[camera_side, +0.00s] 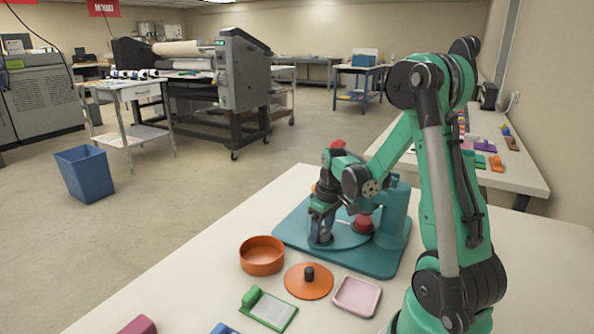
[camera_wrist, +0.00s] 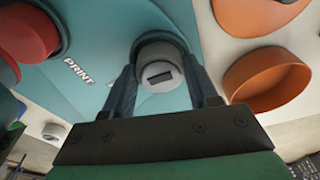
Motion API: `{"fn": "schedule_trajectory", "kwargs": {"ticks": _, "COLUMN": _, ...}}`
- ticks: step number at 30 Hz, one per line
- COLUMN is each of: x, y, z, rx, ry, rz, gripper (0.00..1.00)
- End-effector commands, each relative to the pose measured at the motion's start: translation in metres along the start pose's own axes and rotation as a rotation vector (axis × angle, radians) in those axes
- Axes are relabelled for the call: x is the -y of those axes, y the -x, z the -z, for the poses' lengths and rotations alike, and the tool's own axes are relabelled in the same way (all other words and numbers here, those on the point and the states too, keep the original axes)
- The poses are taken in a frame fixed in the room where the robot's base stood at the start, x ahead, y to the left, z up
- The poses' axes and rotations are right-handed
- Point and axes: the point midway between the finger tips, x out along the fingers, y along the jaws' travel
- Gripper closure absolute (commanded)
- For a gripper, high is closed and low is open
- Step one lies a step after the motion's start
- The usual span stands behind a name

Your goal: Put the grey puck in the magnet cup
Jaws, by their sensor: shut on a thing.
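The grey puck (camera_wrist: 160,66), a short round piece with a dark slot in its face, is between my gripper's fingers (camera_wrist: 163,88) in the wrist view. My gripper (camera_side: 322,232) is shut on it, over the left part of the teal press base (camera_side: 300,243) in the side view. I cannot tell whether the puck touches the base. An open round orange cup (camera_side: 262,255) stands on the table just in front of the base. It also shows in the wrist view (camera_wrist: 268,82), right of the puck, and looks empty. No label marks it as the magnet cup.
An orange lid with a dark knob (camera_side: 308,282), a pink tray (camera_side: 357,296) and a green-and-white piece (camera_side: 268,309) lie near the cup. The press's red part (camera_side: 363,223) stands just right of my gripper. Bare table lies left of the cup.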

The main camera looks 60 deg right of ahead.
Motion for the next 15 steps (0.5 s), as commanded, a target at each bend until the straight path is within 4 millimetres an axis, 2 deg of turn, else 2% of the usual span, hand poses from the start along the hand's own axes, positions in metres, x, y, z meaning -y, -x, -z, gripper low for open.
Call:
{"fn": "schedule_trajectory", "kwargs": {"ticks": 1, "x": -0.0001, "y": -0.0016, "z": 0.0, "rx": 0.0, "ry": 0.0, "rz": 0.0, "gripper": 0.98}}
{"fn": "schedule_trajectory", "kwargs": {"ticks": 2, "x": -0.0002, "y": -0.0021, "z": 0.0, "rx": 0.0, "ry": 0.0, "rz": 0.0, "gripper": 0.44}}
{"fn": "schedule_trajectory", "kwargs": {"ticks": 5, "x": -0.0001, "y": -0.0017, "z": 0.0, "rx": 0.0, "ry": 0.0, "rz": 0.0, "gripper": 0.16}}
{"fn": "schedule_trajectory", "kwargs": {"ticks": 15, "x": 0.0, "y": -0.0004, "z": 0.0, "rx": 0.0, "ry": 0.0, "rz": 0.0, "gripper": 0.16}}
